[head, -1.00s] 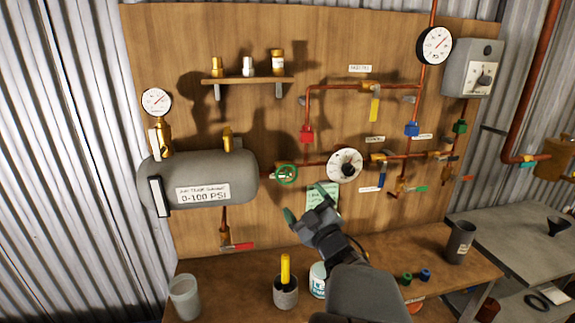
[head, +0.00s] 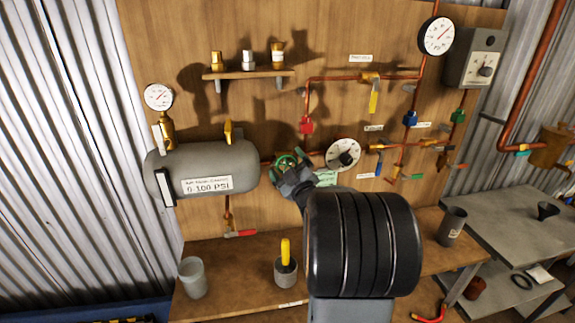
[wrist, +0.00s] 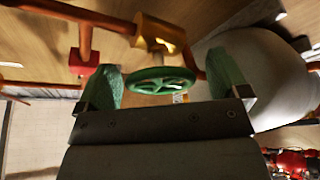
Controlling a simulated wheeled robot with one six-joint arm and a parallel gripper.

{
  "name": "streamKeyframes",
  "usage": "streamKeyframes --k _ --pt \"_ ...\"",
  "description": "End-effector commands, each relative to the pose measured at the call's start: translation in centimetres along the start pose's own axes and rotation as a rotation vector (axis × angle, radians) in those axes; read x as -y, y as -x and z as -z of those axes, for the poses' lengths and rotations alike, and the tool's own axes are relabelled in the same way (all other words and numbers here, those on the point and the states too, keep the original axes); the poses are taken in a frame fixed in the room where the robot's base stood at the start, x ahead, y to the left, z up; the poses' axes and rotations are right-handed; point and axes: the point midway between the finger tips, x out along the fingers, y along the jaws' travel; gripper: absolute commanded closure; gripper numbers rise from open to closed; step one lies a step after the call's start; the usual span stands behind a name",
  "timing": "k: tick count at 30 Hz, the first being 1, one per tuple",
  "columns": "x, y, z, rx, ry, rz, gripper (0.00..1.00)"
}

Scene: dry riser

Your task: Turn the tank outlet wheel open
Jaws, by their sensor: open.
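The tank outlet wheel is a small green spoked handwheel (head: 286,160) on a brass valve (wrist: 158,34) beside the grey tank (head: 202,169). In the wrist view the wheel (wrist: 161,81) lies between the two green-padded fingers of my gripper (wrist: 163,86). The jaws are open, with a gap visible on each side of the wheel. In the head view my gripper (head: 291,166) is at the wheel and covers its lower part.
Red pipes and several coloured valve handles spread over the board to the right. A grey cup with a yellow handle (head: 287,270) and a pale cup (head: 193,277) stand on the bench below.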

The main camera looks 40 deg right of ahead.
Motion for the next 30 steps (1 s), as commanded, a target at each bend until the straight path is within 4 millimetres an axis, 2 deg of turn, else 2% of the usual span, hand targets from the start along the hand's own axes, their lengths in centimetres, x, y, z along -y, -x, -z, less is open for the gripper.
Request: streamKeyframes --k 5,19,30 --pt "0.0 0.01 -0.01 0.0 0.0 0.0 0.08" --pt "0.0 0.03 -0.01 0.0 0.0 0.0 0.53" --pt "0.15 0.19 -0.29 0.0 0.081 0.03 0.55"
